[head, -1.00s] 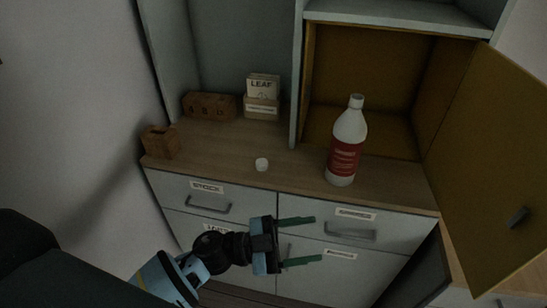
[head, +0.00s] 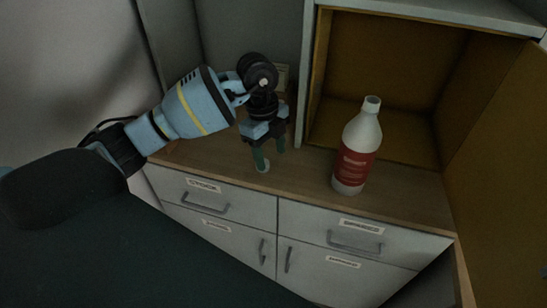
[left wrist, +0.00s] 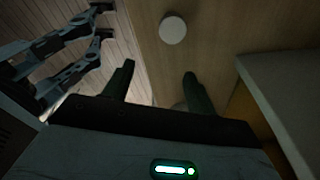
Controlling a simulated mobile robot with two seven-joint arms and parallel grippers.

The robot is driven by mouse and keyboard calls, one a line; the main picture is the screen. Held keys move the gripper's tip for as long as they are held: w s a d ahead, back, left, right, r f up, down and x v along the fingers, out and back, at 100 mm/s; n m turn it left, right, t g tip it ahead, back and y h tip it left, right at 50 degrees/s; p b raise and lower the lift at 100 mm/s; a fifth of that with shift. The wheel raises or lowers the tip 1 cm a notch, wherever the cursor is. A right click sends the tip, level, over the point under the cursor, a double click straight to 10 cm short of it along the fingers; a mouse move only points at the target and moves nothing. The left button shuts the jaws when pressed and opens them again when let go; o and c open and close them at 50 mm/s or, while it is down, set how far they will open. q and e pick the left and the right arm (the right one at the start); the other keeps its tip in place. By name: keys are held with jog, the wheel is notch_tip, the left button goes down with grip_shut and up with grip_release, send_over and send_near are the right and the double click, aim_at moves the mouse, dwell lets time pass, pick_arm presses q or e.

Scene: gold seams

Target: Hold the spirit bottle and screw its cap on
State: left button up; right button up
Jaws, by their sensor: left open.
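The white spirit bottle (head: 357,145) with a red label stands upright on the wooden counter, in front of the open cupboard. Its neck is bare. The small white cap (head: 263,168) lies on the counter to the left of the bottle, partly covered by a fingertip of my left gripper. It also shows as a white disc in the left wrist view (left wrist: 172,29), just beyond the fingertips. My left gripper (head: 271,158) points down by the cap, its green fingers apart and empty. In the left wrist view the gripper (left wrist: 159,70) is also open.
A grey upright panel (head: 306,70) stands between the cap's area and the ochre cupboard (head: 390,75). Its open door (head: 505,160) is at the right. Labelled drawers (head: 225,200) are below the counter (head: 310,175). The counter between cap and bottle is clear.

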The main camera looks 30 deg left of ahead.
pick_arm(q)
jog(key=a+r, duration=0.1)
jog(key=w+a+n+y, duration=0.1)
jog(key=w+a+r+y, duration=0.1)
jog(key=shift+w+a+r+n, duration=0.1)
jog(key=shift+a+r+n, duration=0.2)
jog(key=shift+a, duration=0.05)
jog(key=shift+f, duration=1.3)
jog(key=shift+s+d+f, duration=0.1)
jog(key=shift+s+f, duration=0.05)
jog(key=shift+f, duration=0.7)
jog(key=shift+s+d+f, duration=0.1)
jog(key=shift+s+f, duration=0.1)
jog(key=shift+f, duration=0.7)
jog(key=shift+s+d+f, duration=0.1)
jog(key=shift+s+f, duration=0.05)
jog(key=shift+f, duration=0.7)
jog(key=c, duration=1)
